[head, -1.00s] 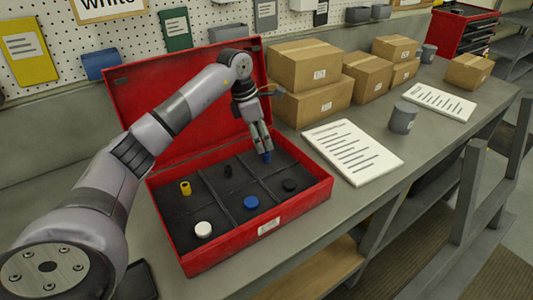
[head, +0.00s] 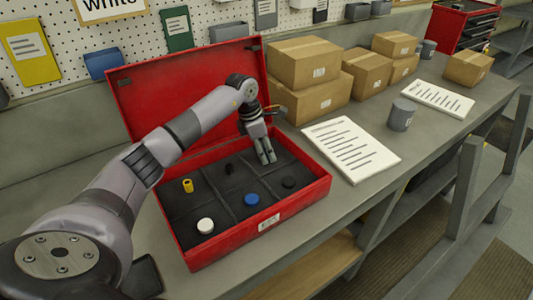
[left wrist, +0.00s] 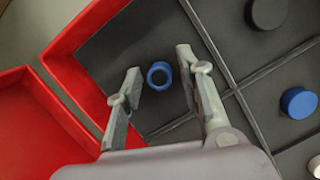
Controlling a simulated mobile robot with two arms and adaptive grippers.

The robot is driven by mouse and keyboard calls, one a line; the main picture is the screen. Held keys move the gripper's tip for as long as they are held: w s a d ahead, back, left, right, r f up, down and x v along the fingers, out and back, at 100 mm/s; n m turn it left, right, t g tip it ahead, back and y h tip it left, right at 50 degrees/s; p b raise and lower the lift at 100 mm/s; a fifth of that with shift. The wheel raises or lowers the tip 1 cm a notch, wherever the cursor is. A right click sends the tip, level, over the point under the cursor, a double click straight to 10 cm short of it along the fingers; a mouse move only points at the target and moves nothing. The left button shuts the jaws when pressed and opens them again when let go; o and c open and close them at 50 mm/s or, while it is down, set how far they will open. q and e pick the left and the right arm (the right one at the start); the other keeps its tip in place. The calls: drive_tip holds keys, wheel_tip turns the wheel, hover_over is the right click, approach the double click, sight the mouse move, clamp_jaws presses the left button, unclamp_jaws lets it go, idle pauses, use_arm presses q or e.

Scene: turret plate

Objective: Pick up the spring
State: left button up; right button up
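A small blue hollow ring-shaped piece, which looks like the spring (left wrist: 149,76), stands on the dark floor of a corner compartment of the red box. My left gripper (head: 267,158) reaches down into the back right compartment. In the left wrist view the left gripper (left wrist: 160,64) is open, with one finger on each side of the blue spring and a gap on both sides. In the head view the fingers hide the spring. My right gripper is not in view.
Other compartments of the red box (head: 245,245) hold a yellow hollow piece (head: 188,186), a small black piece (head: 229,169), a white disc (head: 205,226), a blue disc (head: 251,199) and a black disc (head: 289,183). The raised lid (head: 150,95) stands behind my arm.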

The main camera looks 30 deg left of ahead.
use_arm(q)
clamp_jaws()
drive_tip(key=shift+r, duration=0.1)
